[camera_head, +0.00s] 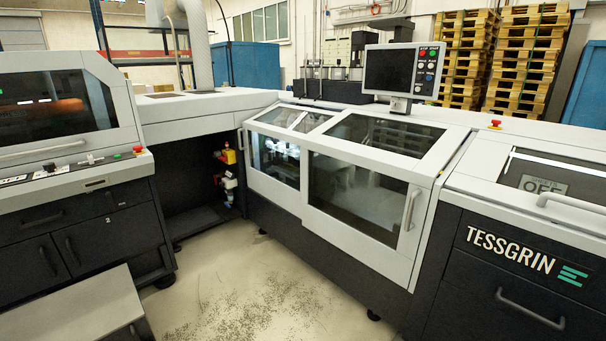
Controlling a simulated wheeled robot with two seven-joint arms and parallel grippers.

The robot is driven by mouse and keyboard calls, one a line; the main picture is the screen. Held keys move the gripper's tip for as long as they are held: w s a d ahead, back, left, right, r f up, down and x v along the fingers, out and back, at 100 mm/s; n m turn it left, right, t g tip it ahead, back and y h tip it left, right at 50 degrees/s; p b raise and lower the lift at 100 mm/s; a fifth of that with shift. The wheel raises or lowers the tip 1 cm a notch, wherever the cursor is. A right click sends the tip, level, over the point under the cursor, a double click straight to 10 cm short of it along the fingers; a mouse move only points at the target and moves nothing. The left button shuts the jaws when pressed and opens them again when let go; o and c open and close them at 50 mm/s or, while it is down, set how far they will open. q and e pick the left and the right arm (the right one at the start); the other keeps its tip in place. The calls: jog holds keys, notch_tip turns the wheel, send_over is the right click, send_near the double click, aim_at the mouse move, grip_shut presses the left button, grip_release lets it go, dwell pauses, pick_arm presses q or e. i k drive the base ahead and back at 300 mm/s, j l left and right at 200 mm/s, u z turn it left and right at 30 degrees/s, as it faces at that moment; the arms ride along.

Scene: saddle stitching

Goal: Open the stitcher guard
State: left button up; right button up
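The stitcher guard (330,223) is a white-framed cover with dark see-through windows on the middle machine. It looks closed, its lower edge resting on the dark machine body. A vertical grey handle (411,210) sits at the right side of its front window. A smaller windowed section (272,184) with a small handle at its left edge adjoins it on the left. Neither of my grippers is in view.
A monitor with buttons (404,70) stands on the machine's back. Another machine (62,130) and a low grey surface (78,312) are at left. The floor (255,290) between is open, with scattered bits.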

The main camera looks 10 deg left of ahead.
aim_at(271, 146)
jog(key=i+j+u, duration=0.15)
jog(key=i+u, duration=0.15)
jog(key=i, duration=0.45)
jog(key=i+u, duration=0.35)
jog(key=i, duration=0.4)
